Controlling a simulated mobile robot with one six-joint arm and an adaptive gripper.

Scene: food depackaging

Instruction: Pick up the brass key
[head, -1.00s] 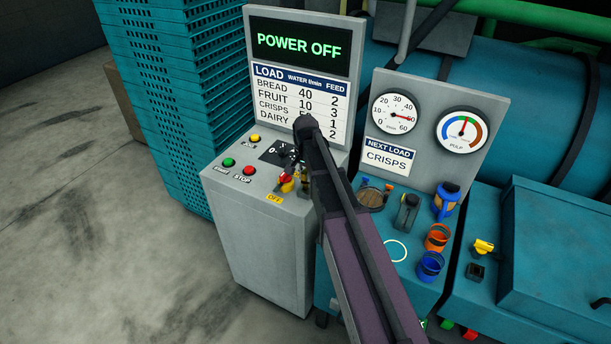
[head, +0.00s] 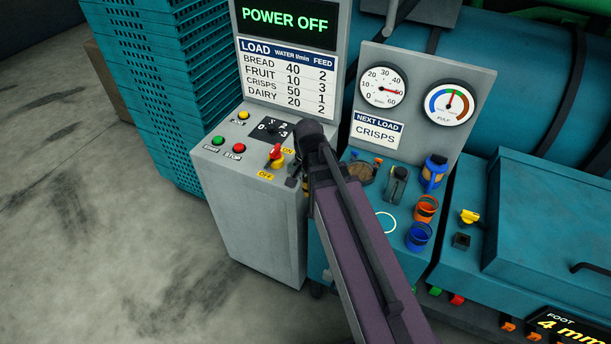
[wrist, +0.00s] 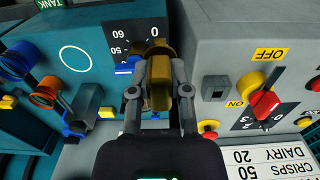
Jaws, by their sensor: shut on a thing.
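The brass key (wrist: 158,84) is between the two fingers of my gripper (wrist: 159,72) in the wrist view, which is upside down relative to the head view. The fingers are shut on it, one on each side. In the head view my gripper (head: 295,181) is over the right edge of the grey control cabinet (head: 248,215), beside the red and yellow ON/OFF switch (head: 276,157). My arm hides most of the gripper there, and I cannot make out the key clearly in that view.
A teal panel right of my arm bears a grey lever (head: 397,185), an orange cup (head: 426,208), a blue cup (head: 419,236) and a pale ring outline (head: 385,222). A gauge board (head: 420,95) stands behind. Stacked teal crates (head: 165,90) stand left; the floor there is clear.

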